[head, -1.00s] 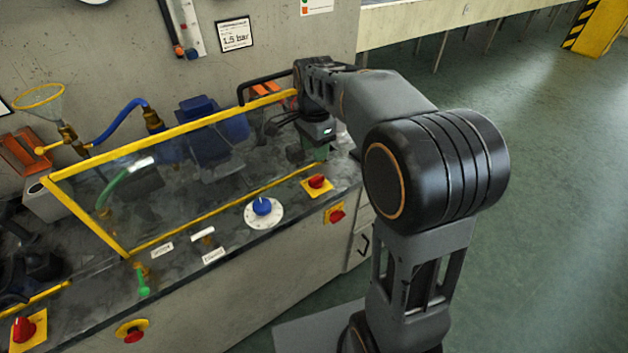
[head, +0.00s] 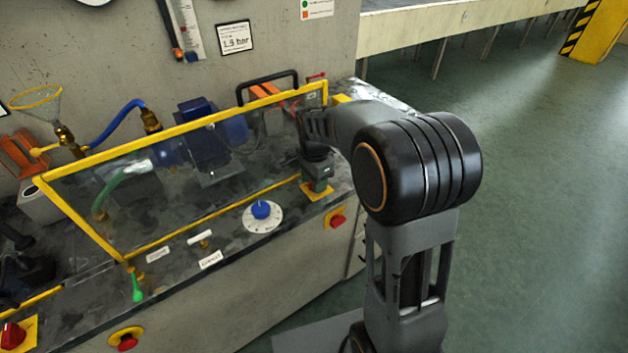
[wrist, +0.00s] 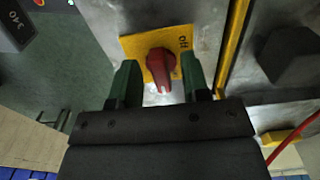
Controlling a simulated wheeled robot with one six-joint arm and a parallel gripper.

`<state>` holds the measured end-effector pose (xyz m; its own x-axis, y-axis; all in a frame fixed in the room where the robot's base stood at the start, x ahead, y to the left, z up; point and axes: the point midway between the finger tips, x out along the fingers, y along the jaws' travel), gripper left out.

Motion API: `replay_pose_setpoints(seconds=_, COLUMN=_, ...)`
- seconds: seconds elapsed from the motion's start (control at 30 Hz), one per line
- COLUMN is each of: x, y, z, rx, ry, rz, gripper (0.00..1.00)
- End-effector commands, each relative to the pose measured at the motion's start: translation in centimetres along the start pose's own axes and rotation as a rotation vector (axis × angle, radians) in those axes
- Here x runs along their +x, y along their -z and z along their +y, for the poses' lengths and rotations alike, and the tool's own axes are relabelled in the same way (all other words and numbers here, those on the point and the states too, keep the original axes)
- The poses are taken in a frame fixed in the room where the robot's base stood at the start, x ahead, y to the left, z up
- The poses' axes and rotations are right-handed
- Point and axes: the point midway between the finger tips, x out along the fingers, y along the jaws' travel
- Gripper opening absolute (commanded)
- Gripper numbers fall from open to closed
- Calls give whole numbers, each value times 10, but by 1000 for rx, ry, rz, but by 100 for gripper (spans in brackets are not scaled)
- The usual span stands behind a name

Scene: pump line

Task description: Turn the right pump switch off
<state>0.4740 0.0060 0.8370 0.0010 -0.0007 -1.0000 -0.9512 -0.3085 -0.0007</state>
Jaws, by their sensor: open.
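The right pump switch is a red knob (wrist: 161,63) on a yellow plate (wrist: 133,45) in the wrist view. Its narrow end points down in the picture, towards my gripper's body. The printed word "off" shows on the plate to the right of the knob. My gripper (wrist: 160,78) is open, with one green finger on each side of the knob's lower end. I cannot tell whether either finger touches it. In the head view my gripper (head: 318,184) is over the switch's yellow plate (head: 315,195) and hides the knob.
A clear guard with a yellow frame (head: 190,221) stands just left of my gripper, with a blue pump (head: 210,135) behind it. A blue dial (head: 261,210), a white-handled valve (head: 200,238) and a green lever (head: 137,288) line the bench front. A red stop button (head: 337,220) is below the switch.

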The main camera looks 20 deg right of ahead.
Motion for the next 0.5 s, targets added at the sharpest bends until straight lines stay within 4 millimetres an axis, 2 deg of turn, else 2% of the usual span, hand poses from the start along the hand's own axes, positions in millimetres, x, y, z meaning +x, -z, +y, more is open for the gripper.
replay_pose_setpoints(seconds=0.07, x=0, y=0, z=0, rx=0, ry=0, rz=0, gripper=43)
replay_pose_setpoints(seconds=0.5, x=0, y=0, z=0, rx=0, ry=0, rz=0, gripper=1)
